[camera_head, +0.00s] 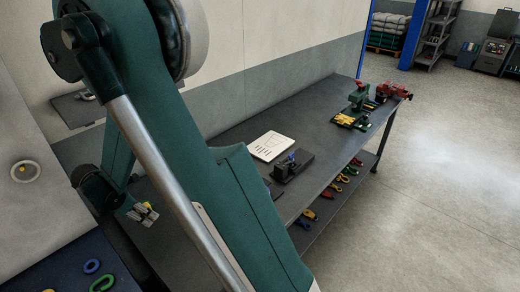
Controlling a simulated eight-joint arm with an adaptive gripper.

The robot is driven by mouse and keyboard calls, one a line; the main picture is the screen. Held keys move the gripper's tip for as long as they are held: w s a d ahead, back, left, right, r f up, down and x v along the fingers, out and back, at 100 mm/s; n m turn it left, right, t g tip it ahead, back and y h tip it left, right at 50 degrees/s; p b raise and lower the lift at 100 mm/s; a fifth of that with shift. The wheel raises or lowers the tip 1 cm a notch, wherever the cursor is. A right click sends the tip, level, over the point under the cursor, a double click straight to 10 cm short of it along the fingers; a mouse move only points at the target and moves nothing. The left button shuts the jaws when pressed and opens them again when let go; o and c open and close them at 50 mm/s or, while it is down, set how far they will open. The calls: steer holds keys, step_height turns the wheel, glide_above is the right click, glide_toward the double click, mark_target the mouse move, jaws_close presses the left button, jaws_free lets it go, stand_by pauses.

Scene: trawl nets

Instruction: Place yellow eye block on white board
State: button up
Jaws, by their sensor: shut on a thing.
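The white board (271,146) lies flat on the grey workbench, with dark lines and marks on its face. My gripper (143,213) is small in the left part of the view, low and to the left of the board and well apart from it. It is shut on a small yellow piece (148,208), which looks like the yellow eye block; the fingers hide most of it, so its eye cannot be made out. My large green arm fills the middle of the view and hides part of the bench.
A black fixture with a blue part (292,166) stands just right of the board. Farther right are a green device (359,97), yellow pieces (345,120) and a red vise (393,91). Coloured shackles lie on the lower shelf (325,207). Bench between board and green device is clear.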

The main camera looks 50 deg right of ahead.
steer(key=w+d, duration=0.2)
steer(key=d, duration=0.3)
steer(key=w+d+r, duration=0.1)
steer(key=w+d, duration=0.1)
steer(key=d, duration=0.4)
steer(key=w+d+r+p, duration=0.1)
steer(key=w+d, duration=0.2)
steer(key=d, duration=0.2)
steer(key=shift+d, duration=0.25)
steer(key=w+d+r+p, duration=0.1)
steer(key=d, duration=0.9)
steer(key=w+d+r, duration=0.1)
steer(key=w+d, duration=0.1)
steer(key=d, duration=0.7)
steer(key=s+d+r, duration=0.1)
steer(key=s+d, duration=0.2)
steer(key=d, duration=0.9)
steer(key=s+d+r+p, duration=0.1)
steer(key=s+d+r, duration=0.1)
steer(key=d, duration=1.1)
steer(key=s+d+r+p, duration=0.1)
steer(key=s+d, duration=0.4)
steer(key=d, duration=0.7)
steer(key=shift+d+r, duration=0.15)
steer(key=shift+d, duration=0.15)
glide_toward(272, 143)
steer(key=shift+d+f, duration=0.55)
steer(key=shift+d, duration=0.2)
steer(key=shift+f, duration=1.9)
